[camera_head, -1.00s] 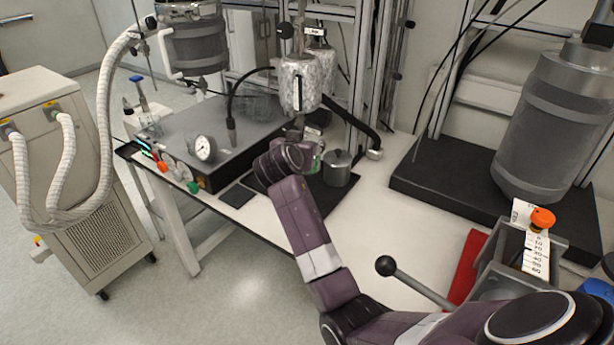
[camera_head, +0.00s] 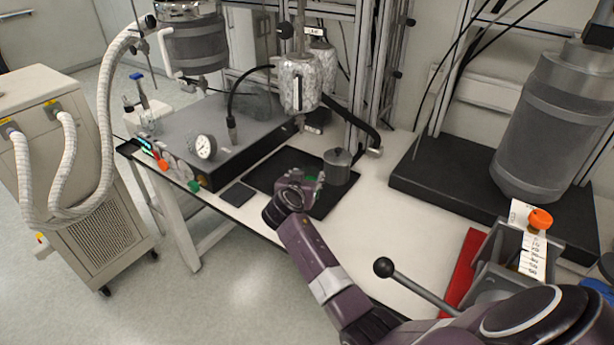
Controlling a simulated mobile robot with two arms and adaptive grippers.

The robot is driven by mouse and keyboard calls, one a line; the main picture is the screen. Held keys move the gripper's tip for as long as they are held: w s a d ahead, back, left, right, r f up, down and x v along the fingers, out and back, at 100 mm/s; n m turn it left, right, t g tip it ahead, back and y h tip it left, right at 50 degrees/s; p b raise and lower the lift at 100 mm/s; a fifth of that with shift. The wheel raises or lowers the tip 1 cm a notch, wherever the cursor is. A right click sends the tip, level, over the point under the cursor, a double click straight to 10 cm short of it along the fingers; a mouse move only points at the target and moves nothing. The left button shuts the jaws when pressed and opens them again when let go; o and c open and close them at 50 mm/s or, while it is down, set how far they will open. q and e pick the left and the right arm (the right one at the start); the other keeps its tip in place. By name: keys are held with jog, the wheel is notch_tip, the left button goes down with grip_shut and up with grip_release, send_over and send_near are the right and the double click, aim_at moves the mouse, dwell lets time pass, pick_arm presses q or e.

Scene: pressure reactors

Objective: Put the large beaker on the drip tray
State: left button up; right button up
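My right gripper (camera_head: 314,184) is over the black tray on the white bench, at the end of my purple arm. Its wrist hides most of the fingers, and a small green patch shows beside them. I cannot tell whether it is open or holds anything. The flat black tray (camera_head: 272,170) is probably the drip tray. A lidded metal pot (camera_head: 338,168) stands at its right side, just beyond my gripper. A faint clear glass shape, possibly the large beaker (camera_head: 262,104), shows at the back of the grey box. My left gripper is not in view.
The grey box (camera_head: 225,130) with a dial gauge stands at the left. A foil-wrapped vessel (camera_head: 300,84) hangs above the tray on the frame. A ball-ended lever (camera_head: 384,267) and a red mat (camera_head: 465,268) are at the right. The bench between tray and lever is clear.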

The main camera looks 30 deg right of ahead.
jog(key=o, duration=0.4)
jog(key=shift+c, duration=0.2)
jog(key=b+v, duration=0.2)
jog(key=v, duration=1)
